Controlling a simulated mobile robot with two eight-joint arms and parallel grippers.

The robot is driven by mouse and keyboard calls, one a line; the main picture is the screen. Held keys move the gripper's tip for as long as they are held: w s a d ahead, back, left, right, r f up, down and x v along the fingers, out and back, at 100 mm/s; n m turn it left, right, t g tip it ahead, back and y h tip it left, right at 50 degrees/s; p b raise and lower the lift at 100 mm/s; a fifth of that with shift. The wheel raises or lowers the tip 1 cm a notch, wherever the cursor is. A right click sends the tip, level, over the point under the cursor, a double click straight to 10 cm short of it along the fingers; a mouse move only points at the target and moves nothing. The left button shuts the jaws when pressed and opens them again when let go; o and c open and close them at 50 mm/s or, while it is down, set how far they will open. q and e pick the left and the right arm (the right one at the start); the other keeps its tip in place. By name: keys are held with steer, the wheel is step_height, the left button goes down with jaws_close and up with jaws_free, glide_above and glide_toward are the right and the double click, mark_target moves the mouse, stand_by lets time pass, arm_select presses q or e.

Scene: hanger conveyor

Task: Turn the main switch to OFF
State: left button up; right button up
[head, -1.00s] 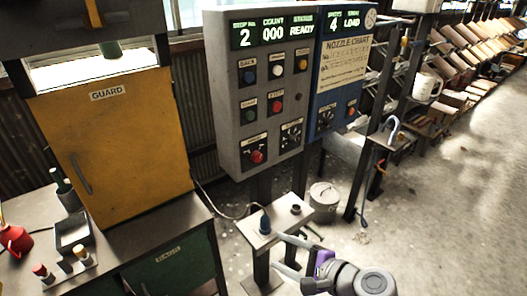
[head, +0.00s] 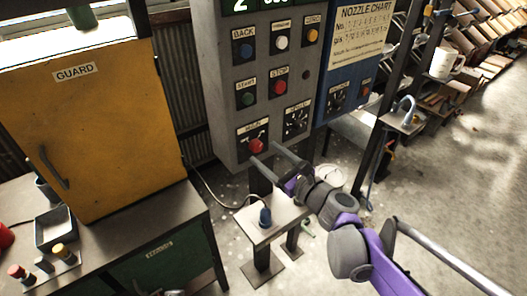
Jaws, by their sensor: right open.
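The main switch (head: 256,146) is a red knob on a dark plate labelled MAIN, at the lower left of the grey control panel (head: 224,100). Its pointing direction is too small to tell. My right gripper (head: 264,153) is open and empty. Its two long grey fingers point up and left at the switch, one tip below the knob and the other to its right. The knob stands just beyond the tips, and I cannot tell whether they touch it. My left gripper does not show.
Above the switch are the START (head: 246,99) and STOP (head: 279,87) buttons, with a rotary dial (head: 296,120) to the right. A small stand (head: 250,226) with a blue plug is below. The yellow guard cabinet (head: 110,140) stands left. Open floor lies right.

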mark_target(256, 146)
steer(key=shift+x, duration=1.15)
jaws_close()
